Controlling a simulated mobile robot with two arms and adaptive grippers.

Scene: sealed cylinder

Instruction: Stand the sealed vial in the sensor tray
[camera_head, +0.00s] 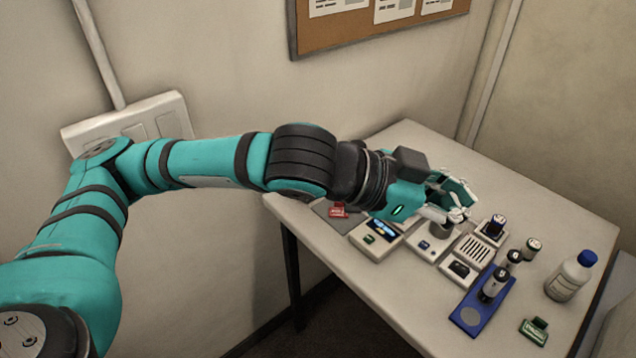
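My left gripper (455,204) reaches over the table from the left, above a white device (426,245). A grey cylindrical part (441,230) stands just below its fingers; the fingers partly cover it, and I cannot tell whether they touch it. Several dark-bodied vials with pale caps are to the right. One vial (495,226) stands upright in a small white holder. Another vial (494,284) stands on a blue tray (468,316), with two more vials (513,258) (532,246) close behind it. Which one is the sealed vial is not clear. My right gripper is out of view.
A white bottle with a blue cap (569,277) and a green item (534,330) are at the right. A display device (377,238), a slotted white unit (474,250) and a red item (338,210) line the table (405,305). The front tabletop is clear.

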